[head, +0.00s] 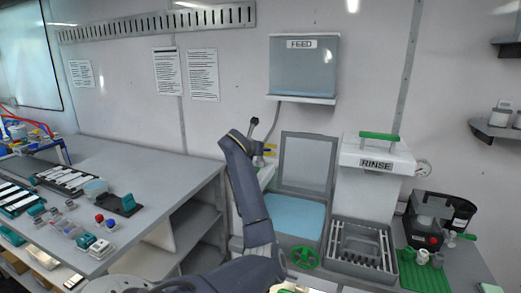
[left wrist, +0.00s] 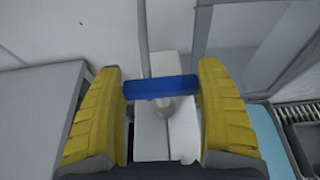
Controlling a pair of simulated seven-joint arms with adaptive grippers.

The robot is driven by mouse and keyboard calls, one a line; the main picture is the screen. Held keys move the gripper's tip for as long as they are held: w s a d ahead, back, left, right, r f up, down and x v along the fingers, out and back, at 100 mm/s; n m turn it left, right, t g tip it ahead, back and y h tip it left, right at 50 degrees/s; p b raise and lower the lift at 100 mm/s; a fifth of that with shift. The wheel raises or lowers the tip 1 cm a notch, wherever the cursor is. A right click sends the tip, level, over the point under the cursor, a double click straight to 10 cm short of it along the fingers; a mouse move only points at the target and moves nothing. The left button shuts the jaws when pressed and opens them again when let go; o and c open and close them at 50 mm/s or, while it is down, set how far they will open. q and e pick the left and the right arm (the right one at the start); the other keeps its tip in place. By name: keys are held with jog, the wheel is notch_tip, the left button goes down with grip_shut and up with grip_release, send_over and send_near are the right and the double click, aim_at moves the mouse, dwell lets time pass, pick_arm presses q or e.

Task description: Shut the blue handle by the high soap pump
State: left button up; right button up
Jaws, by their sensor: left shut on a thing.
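The blue handle (left wrist: 161,87) is a short bar, lying crosswise in the left wrist view above a pale round fitting. My left gripper (left wrist: 163,90) has its yellow fingers at the two ends of the bar and is shut on it. In the head view my left gripper (head: 269,150) is beyond my dark arm, by the wall below the FEED tank. The handle cannot be made out there, as the arm and gripper cover that spot. My right gripper is not in view.
The FEED tank (head: 304,68) hangs on the wall with a hose below it. A blue-filled basin (head: 296,215) with a raised lid and a RINSE box (head: 375,165) stand to the right. A grey bench (head: 170,180) with small parts is on the left.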

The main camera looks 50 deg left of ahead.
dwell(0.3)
pick_arm(q)
jog(key=o, duration=1.2)
jog(key=v, duration=1.2)
